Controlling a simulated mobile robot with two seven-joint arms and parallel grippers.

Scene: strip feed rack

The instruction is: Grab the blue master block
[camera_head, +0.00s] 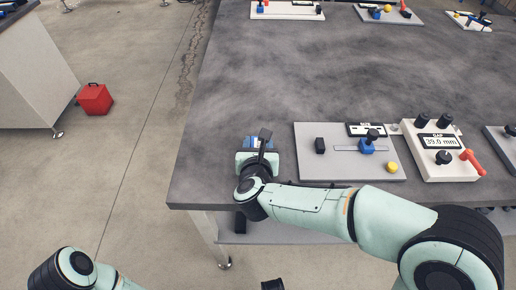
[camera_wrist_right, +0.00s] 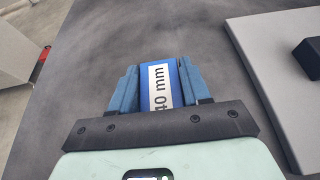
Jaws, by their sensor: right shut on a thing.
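The blue master block (camera_wrist_right: 174,71) has a white label reading "40 mm" in the right wrist view. It sits between the two blue fingers of my right gripper (camera_wrist_right: 160,88), which are shut on it from both sides. In the head view my right gripper (camera_head: 259,143) is over the left front part of the grey table (camera_head: 290,75), left of the slide plate. There the block is mostly hidden by the gripper. I cannot tell whether it touches the table. Part of my left arm shows at the bottom left, but its gripper is out of view.
Right of the gripper is a light grey plate (camera_head: 310,165) with a black block (camera_head: 320,145), a blue slider (camera_head: 367,147) and a yellow knob (camera_head: 393,167). Beyond it stands a gap unit (camera_head: 433,163) reading "39.0 mm" with a red lever (camera_head: 473,162). The table's middle is clear.

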